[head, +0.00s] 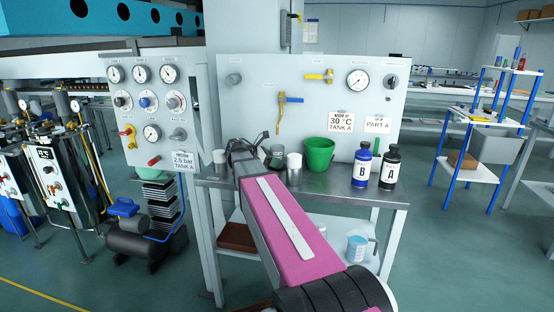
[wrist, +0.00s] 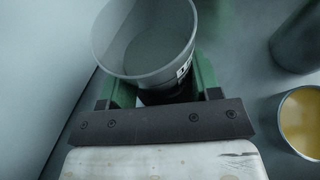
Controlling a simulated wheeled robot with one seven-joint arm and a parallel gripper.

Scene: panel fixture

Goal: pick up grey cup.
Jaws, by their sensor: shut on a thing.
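The grey cup (wrist: 145,50) is large in the wrist view, open side up, with part of a printed label on its side. My gripper (wrist: 162,84) has its green fingers on either side of the cup and is shut on it. In the head view my gripper (head: 246,150) is at the left end of the metal bench, in front of the panel. I cannot make out the cup clearly there, nor tell whether it touches the bench.
A green bucket (head: 319,155), a white cup (head: 294,168), bottle B (head: 362,165) and bottle A (head: 390,167) stand on the bench (head: 335,187). A container with yellow contents (wrist: 301,122) and a dark round object (wrist: 298,38) are close on the right in the wrist view.

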